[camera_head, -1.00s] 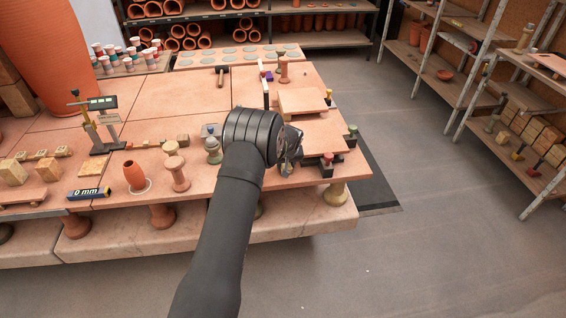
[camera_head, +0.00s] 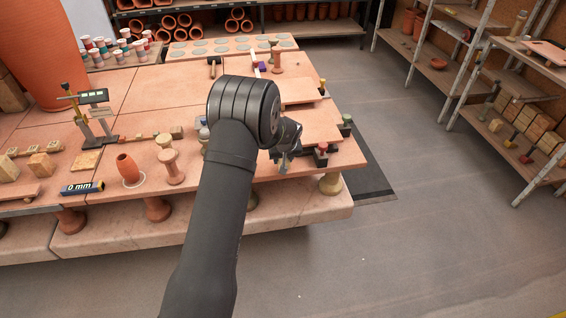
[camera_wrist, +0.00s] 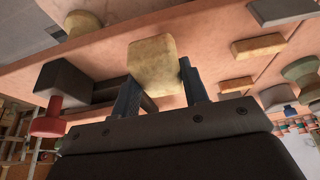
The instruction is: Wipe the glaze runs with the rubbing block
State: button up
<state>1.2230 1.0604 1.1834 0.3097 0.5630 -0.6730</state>
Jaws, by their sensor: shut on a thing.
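My gripper (camera_wrist: 160,88) has its two dark fingers on either side of a pale yellow, rough block (camera_wrist: 152,62), which looks like the rubbing block. The block sits between the fingers, close to a terracotta surface; I cannot tell if it touches. In the head view my gripper (camera_head: 284,163) is at the front right of the bench, by the lower terracotta board (camera_head: 315,122), and my arm hides part of the bench. The block cannot be made out there. I cannot make out glaze runs in either view.
A clamp with a red knob (camera_wrist: 47,121) is near my left finger; the red knob (camera_head: 323,148) also shows in the head view. A second board (camera_head: 298,90) lies behind. A terracotta vase (camera_head: 129,169) and turned props (camera_head: 170,165) stand left of my arm.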

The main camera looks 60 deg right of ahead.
jog(key=shift+r, duration=2.35)
jog(key=w+a+f+n+y, duration=0.1)
jog(key=w+a+n, duration=0.1)
jog(key=w+a, duration=1.15)
jog(key=w+a+f+n, duration=0.15)
jog(key=w+a, duration=0.75)
jog(key=a, duration=0.9)
jog(key=s+a+n+t+y, duration=0.1)
jog(key=a+n, duration=0.4)
jog(key=a, duration=3)
jog(key=shift+s+f+y, duration=0.2)
jog(key=shift+f+y, duration=0.2)
jog(key=shift+y, duration=0.2)
jog(key=shift+d+n, duration=0.1)
jog(key=shift+n, duration=0.15)
